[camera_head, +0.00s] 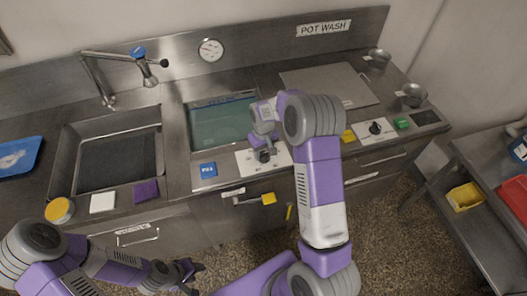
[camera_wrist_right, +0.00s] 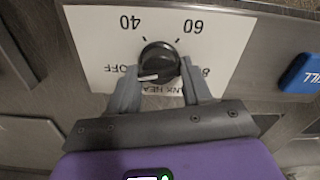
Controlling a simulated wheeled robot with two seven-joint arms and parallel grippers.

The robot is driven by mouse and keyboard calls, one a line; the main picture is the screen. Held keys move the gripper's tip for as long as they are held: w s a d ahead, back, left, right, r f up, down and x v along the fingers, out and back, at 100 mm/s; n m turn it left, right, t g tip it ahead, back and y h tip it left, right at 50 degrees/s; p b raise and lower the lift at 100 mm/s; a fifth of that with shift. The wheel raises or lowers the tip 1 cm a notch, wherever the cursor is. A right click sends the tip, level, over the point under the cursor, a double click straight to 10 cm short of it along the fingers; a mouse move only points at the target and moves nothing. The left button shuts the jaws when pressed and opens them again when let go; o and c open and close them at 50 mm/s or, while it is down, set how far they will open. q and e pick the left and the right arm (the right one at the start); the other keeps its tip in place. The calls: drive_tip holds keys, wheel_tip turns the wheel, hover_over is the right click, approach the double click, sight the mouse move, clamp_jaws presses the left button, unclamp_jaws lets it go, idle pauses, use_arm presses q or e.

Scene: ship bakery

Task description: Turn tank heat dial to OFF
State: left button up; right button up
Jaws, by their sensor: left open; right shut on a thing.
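The tank heat dial (camera_wrist_right: 160,58) is a round black knob with a white pointer line on a white plate (camera_wrist_right: 95,40). The plate carries 40, 60, partly hidden 80 and OFF marks, upside down in the right wrist view. The pointer lies toward the left there, close to the OFF mark. My right gripper (camera_wrist_right: 159,72) is shut on the dial, one finger on each side; the fingers hide part of the TANK HEAT label. In the head view the dial (camera_head: 264,156) sits at the tank's front edge, under my right gripper (camera_head: 263,146). My left gripper (camera_head: 194,280) is open and empty, low in front of the counter.
A blue FILL button (camera_head: 207,169) is left of the plate. The water tank (camera_head: 220,123) lies behind it, an empty sink (camera_head: 112,160) to the left. Another black dial (camera_head: 376,128) and a green button (camera_head: 402,123) are farther right.

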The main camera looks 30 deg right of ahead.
sight(264, 153)
drive_tip(key=shift+n, duration=0.3)
drive_tip(key=o, duration=1.1)
drive_tip(key=shift+c, duration=0.2)
wheel_tip(264, 153, up, 8)
drive_tip(key=shift+f, duration=0.15)
drive_tip(key=shift+f, duration=0.1)
